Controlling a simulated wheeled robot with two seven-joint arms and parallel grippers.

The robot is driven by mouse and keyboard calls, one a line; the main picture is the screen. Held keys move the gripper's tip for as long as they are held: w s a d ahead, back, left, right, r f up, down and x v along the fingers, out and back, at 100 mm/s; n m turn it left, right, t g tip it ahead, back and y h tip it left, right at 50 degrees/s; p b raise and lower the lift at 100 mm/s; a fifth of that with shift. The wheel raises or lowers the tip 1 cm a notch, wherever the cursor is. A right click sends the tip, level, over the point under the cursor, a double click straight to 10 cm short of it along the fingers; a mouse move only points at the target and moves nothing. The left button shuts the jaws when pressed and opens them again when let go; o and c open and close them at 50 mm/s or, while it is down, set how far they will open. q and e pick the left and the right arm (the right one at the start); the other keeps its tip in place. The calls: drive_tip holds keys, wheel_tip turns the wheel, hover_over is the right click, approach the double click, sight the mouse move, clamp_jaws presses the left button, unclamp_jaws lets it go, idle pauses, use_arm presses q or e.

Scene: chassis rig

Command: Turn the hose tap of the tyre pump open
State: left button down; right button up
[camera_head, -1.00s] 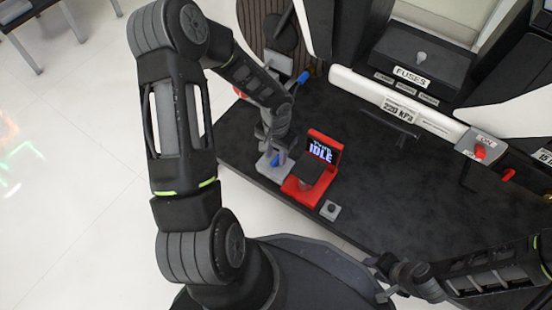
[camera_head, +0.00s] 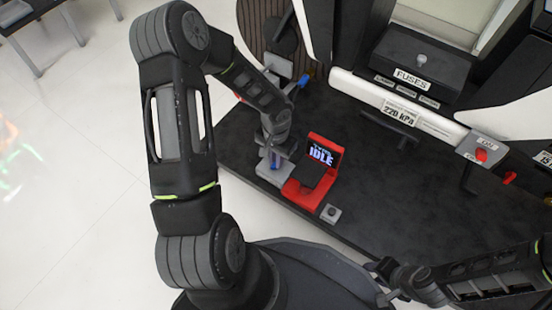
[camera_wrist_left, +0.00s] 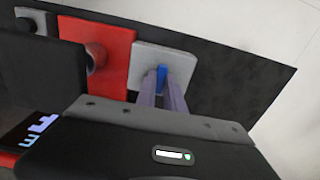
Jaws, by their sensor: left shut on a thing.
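The tyre pump (camera_head: 304,190) is a red unit on the dark bench, with a raised screen (camera_head: 322,152) reading IDLE. To its left is a grey plate (camera_head: 268,174) bearing the small blue hose tap (camera_head: 273,164). My left gripper (camera_head: 275,160) points down over this plate and is shut on the blue tap. In the left wrist view the blue tap (camera_wrist_left: 161,77) stands between the two fingertips (camera_wrist_left: 161,88), against the grey plate (camera_wrist_left: 184,64). The fingers hide part of the tap. My right gripper (camera_head: 378,281) is open and empty at the lower right, away from the pump.
A small grey block with a dark button (camera_head: 331,212) sits in front of the pump. A white tube (camera_head: 394,112) with a 220 kPa label crosses behind. A fuse box (camera_head: 420,62) and a red switch (camera_head: 481,155) are farther right. The bench's middle is clear.

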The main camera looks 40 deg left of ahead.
use_arm(q)
drive_tip(key=shift+m, duration=0.3)
drive_tip(key=m+p, duration=0.2)
drive_tip(key=m, duration=0.2)
drive_tip(key=shift+r+p, duration=0.15)
drive_tip(key=shift+p, duration=0.25)
drive_tip(key=m+p, duration=0.2)
drive_tip(key=m, duration=0.2)
drive_tip(key=shift+m+p, duration=0.3)
drive_tip(key=m+p, duration=0.3)
drive_tip(key=m, duration=0.2)
drive_tip(key=shift+m+p, duration=0.75)
drive_tip(key=shift+m, duration=1.05)
drive_tip(key=c, duration=1.4)
unclamp_jaws()
drive_tip(key=shift+c, duration=0.2)
